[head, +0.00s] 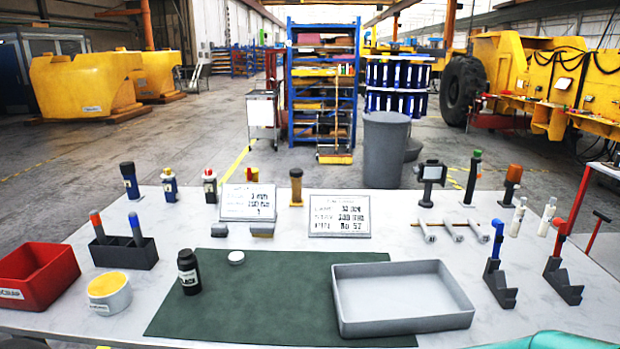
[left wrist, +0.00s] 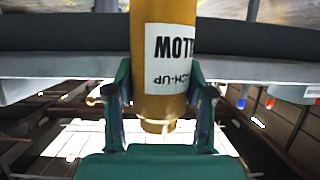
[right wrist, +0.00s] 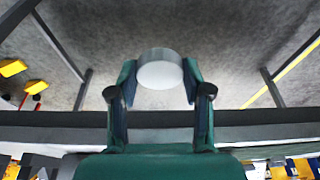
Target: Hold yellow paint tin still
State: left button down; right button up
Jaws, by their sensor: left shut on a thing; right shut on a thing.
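The yellow paint tin (left wrist: 148,50) is a tall mustard-yellow cylinder in the left wrist view. Its white label is upside down there and partly legible, with "LLOW" and "CH-UP". My left gripper (left wrist: 160,78) is shut on the tin, one finger on each side. The tin's far end is cut off by the frame. In the right wrist view, my right gripper (right wrist: 160,80) is shut on a pale grey round thing (right wrist: 160,74), of which a flat disc face and a short side show. I cannot tell what it is. Neither gripper's fingers show in the head view.
A green mat (head: 270,300) bears a dark bottle (head: 188,271) and a small white lid (head: 236,257). A grey tray (head: 404,325) lies at its right. A red bin (head: 35,279), a yellow-topped round container (head: 108,294) and a dark holder (head: 122,255) stand left. The mat's middle is clear.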

pick_arm(q)
jog(key=shift+d, duration=0.1)
jog(key=s+d+m+g+h, duration=0.1)
jog(key=s+d+m+h, duration=0.3)
jog(key=d, duration=0.3)
jog(key=s+d+f+m+g+h, duration=0.1)
jog(key=s+d+m+h, duration=0.3)
jog(key=d, duration=0.4)
jog(key=shift+s+f+g+h, duration=0.3)
jog(key=shift+s+g+h, duration=0.1)
jog(key=shift+s+g, duration=0.15)
pick_arm(e)
jog(key=shift+n, duration=0.3)
